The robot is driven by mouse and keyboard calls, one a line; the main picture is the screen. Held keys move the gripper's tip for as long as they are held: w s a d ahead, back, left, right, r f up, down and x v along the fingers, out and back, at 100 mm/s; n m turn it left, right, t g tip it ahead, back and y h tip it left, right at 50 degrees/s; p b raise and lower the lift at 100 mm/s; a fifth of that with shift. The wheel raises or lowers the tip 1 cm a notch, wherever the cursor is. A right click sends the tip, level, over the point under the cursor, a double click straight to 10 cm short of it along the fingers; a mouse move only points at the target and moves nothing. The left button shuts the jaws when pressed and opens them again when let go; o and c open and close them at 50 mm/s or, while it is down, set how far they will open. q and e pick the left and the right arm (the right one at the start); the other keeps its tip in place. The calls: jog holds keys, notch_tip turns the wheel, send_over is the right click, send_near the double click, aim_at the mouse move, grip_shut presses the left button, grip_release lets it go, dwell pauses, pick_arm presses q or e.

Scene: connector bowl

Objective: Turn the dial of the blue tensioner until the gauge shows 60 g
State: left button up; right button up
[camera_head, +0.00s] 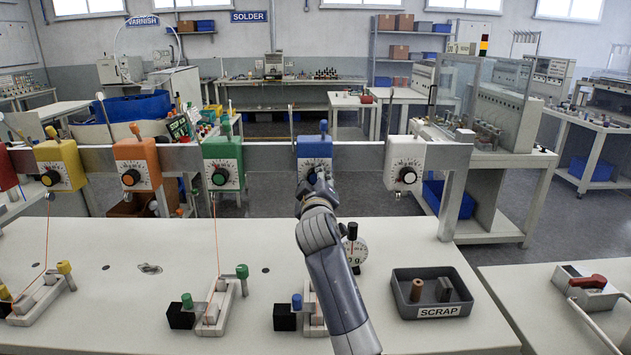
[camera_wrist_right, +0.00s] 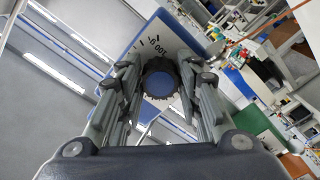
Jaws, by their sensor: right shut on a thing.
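The blue tensioner (camera_head: 314,148) hangs on the grey rail in the head view, between the green and white tensioners. My right gripper (camera_head: 314,180) is in front of its lower face and hides its dial there. In the right wrist view the blue-centred black dial (camera_wrist_right: 160,80) sits between the two fingers of my right gripper (camera_wrist_right: 160,88), which is shut on it. Part of the scale on the tensioner's white face (camera_wrist_right: 160,45) shows, with a 100 marking. A round white gauge (camera_head: 355,250) stands on the table right of my right forearm; its reading is partly hidden and too small to tell.
Yellow (camera_head: 61,164), orange (camera_head: 138,163), green (camera_head: 223,162) and white (camera_head: 404,162) tensioners hang along the same rail (camera_head: 266,158). A dark scrap tray (camera_head: 432,308) holding small parts lies right of my forearm. A green-knobbed fixture (camera_head: 213,308) stands left; the blue-knobbed one (camera_head: 297,303) is partly hidden.

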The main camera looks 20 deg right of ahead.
jog(key=shift+f, duration=0.1)
jog(key=o, duration=1.1)
jog(key=shift+c, duration=0.2)
jog(key=shift+s, duration=0.1)
jog(key=v, duration=1.1)
jog(key=shift+s, duration=0.35)
jog(key=shift+a, duration=0.15)
